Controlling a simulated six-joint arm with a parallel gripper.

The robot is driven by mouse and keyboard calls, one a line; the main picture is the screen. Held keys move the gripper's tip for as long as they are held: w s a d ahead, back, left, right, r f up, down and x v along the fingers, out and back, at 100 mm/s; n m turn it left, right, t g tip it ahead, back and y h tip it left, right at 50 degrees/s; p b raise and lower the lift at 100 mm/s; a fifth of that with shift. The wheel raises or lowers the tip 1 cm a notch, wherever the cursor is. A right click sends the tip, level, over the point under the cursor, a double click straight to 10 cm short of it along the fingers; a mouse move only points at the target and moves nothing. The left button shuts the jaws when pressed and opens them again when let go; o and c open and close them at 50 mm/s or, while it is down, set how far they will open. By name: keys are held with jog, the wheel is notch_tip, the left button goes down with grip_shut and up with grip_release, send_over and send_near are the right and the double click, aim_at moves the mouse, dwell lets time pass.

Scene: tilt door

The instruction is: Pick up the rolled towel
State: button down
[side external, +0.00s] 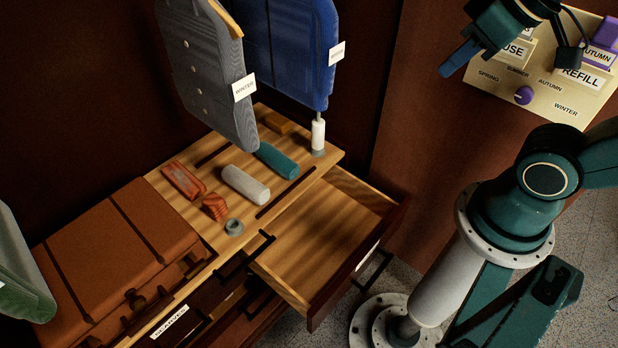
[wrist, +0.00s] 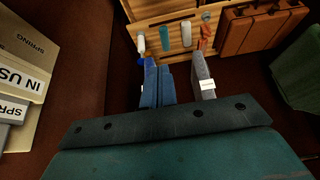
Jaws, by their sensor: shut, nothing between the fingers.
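Two rolled cylinders lie on the wooden dresser top: a pale grey roll (side external: 245,184) and a teal roll (side external: 277,160). I cannot tell for sure which one is the rolled towel. In the wrist view the pale roll (wrist: 186,34) and the teal roll (wrist: 164,38) lie side by side near the top. My gripper (side external: 447,70) is at the upper right of the side view, well away from both rolls and near the labelled panel. Its blue fingers are shut and empty. In the wrist view the fingers (wrist: 167,72) overlap blue cloth.
A grey garment (side external: 207,70) and a blue garment (side external: 290,50) hang over the dresser. An open, empty drawer (side external: 320,235) juts out in front. A brown suitcase (side external: 115,250), orange-brown pieces (side external: 183,182) and a white cylinder (side external: 318,134) are on top. The labelled panel (side external: 540,85) stands right.

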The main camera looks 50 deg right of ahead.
dwell(0.3)
jog(key=c, duration=0.5)
grip_release()
